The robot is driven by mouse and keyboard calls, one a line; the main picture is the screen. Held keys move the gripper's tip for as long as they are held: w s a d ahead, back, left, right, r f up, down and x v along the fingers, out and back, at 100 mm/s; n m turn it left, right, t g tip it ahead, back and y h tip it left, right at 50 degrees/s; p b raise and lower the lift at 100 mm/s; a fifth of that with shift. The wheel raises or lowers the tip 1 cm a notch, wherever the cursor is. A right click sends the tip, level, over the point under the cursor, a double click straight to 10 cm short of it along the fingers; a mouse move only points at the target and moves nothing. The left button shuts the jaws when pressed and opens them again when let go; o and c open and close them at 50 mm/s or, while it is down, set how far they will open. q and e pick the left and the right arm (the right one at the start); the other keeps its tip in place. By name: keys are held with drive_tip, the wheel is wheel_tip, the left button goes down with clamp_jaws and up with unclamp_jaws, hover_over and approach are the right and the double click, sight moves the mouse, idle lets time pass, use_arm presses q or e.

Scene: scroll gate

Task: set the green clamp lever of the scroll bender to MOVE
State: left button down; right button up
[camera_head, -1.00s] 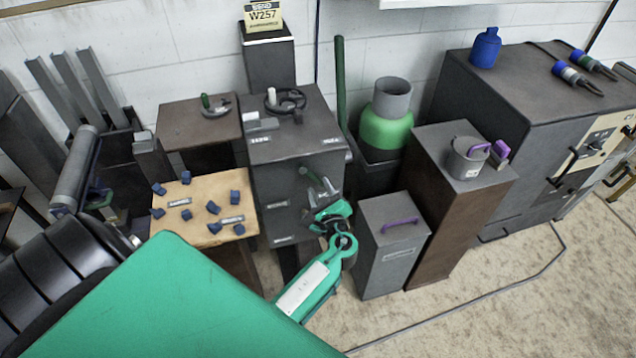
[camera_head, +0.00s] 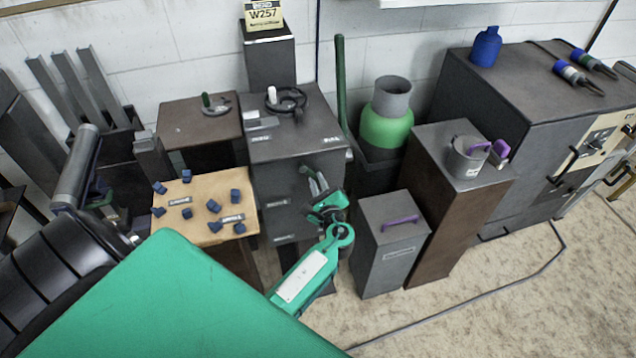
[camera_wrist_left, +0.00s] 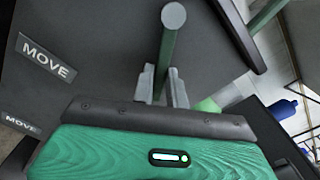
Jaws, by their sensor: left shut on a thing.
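The scroll bender (camera_head: 268,180) is a dark box cabinet with a black scroll form (camera_head: 291,101) on top. My left gripper (camera_head: 314,179) is at the right side of its front face. In the left wrist view the green clamp lever (camera_wrist_left: 165,50), a round rod with a grey end, runs between the two grey fingers (camera_wrist_left: 163,88). My left gripper is shut on it. A MOVE plate (camera_wrist_left: 46,61) is on the dark face left of the lever, with a second MOVE plate (camera_wrist_left: 20,124) below. The lever's pivot is hidden. My right gripper is not in view.
A wooden-topped stand (camera_head: 188,233) with several small blue blocks is left of the bender. A grey box with a purple handle (camera_head: 390,245) stands close on the right. Behind it are a green cylinder (camera_head: 386,128) and a brown pedestal (camera_head: 437,220). Floor is free at front right.

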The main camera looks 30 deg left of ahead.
sight(288, 178)
use_arm(q)
drive_tip(key=s+a+m+p, duration=0.1)
drive_tip(key=m+p, duration=0.1)
drive_tip(key=p, duration=0.1)
drive_tip(key=s+a+m+p, duration=0.1)
drive_tip(key=m+p, duration=0.2)
drive_tip(key=s+a+m+p, duration=0.1)
drive_tip(key=m+p, duration=0.2)
drive_tip(key=shift+s+f, duration=0.25)
drive_tip(key=shift+s, duration=0.05)
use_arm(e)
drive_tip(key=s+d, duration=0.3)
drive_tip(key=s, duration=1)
use_arm(q)
drive_tip(key=shift+s+a+m+p, duration=0.35)
drive_tip(key=shift+s+m+p, duration=0.05)
drive_tip(key=shift+m+p, duration=0.7)
drive_tip(key=shift+s+a+r+m+p, duration=0.15)
drive_tip(key=shift+s+a+m+p, duration=0.2)
drive_tip(key=shift+m+p, duration=0.6)
drive_tip(key=shift+s+a+r+m+p, duration=0.2)
drive_tip(key=shift+s+m+p, duration=0.15)
drive_tip(key=shift+m+p, duration=0.55)
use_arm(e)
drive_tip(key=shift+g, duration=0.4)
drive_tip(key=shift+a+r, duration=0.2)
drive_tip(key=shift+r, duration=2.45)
use_arm(q)
drive_tip(key=shift+f, duration=0.1)
